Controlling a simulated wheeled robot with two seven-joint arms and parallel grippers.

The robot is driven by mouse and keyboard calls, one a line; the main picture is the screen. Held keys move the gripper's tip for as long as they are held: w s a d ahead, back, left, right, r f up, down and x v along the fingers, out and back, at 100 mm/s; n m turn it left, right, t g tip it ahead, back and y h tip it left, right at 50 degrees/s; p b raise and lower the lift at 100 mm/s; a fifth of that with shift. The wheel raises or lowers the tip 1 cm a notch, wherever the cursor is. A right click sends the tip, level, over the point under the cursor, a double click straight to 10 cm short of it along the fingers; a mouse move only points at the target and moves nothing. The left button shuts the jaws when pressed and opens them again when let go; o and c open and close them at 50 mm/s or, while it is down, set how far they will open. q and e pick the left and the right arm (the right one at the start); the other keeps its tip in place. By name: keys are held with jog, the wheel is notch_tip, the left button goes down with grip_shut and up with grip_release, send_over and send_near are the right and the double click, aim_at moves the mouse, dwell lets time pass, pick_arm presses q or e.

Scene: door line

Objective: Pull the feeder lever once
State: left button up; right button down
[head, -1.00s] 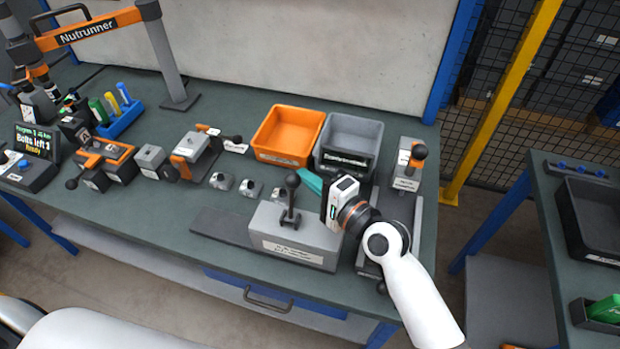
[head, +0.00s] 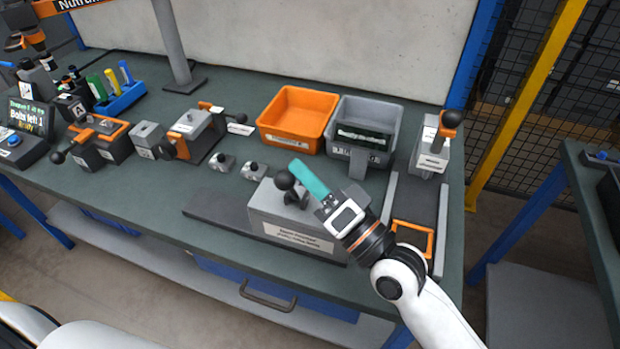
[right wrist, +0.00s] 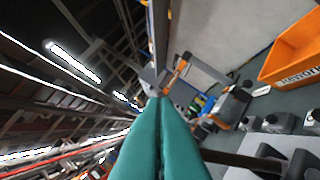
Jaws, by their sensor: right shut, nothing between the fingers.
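A lever with a black ball knob (head: 285,180) stands on a grey labelled box (head: 297,226) at the bench's front. Its short stem leans left. A second lever, orange with a black knob (head: 452,119), is on a grey post (head: 428,152) at the right back. Labels are too small to read, so I cannot tell which is the feeder lever. My right gripper (head: 298,166) has teal fingers shut and empty. They lie just right of and beyond the front knob; contact is unclear. The shut fingers also show in the right wrist view (right wrist: 160,110). My left gripper is out of view.
An orange bin (head: 268,133) and a grey bin (head: 343,112) stand behind my right gripper. An orange frame (head: 429,242) sits between rails to its right. Several small grey blocks and fixtures lie left. The bench's front edge is close.

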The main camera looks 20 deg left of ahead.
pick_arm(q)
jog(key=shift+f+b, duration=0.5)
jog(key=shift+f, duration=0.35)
pick_arm(e)
jog(key=shift+s+f+n, duration=0.25)
jog(key=shift+s+n, duration=0.15)
jog(key=shift+n, duration=0.2)
jog(key=shift+y, duration=0.3)
jog(key=shift+g, duration=0.3)
notch_tip(320, 180, up, 3)
jog(key=w+d+p, duration=0.1)
jog(key=w+p, duration=0.1)
jog(key=w, duration=0.1)
pick_arm(q)
jog(key=b, duration=0.1)
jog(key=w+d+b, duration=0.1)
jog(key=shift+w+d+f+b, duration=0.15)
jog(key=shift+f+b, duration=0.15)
pick_arm(e)
jog(key=v, duration=1)
jog(key=shift+s+a+f, duration=0.1)
jog(key=shift+a, duration=0.05)
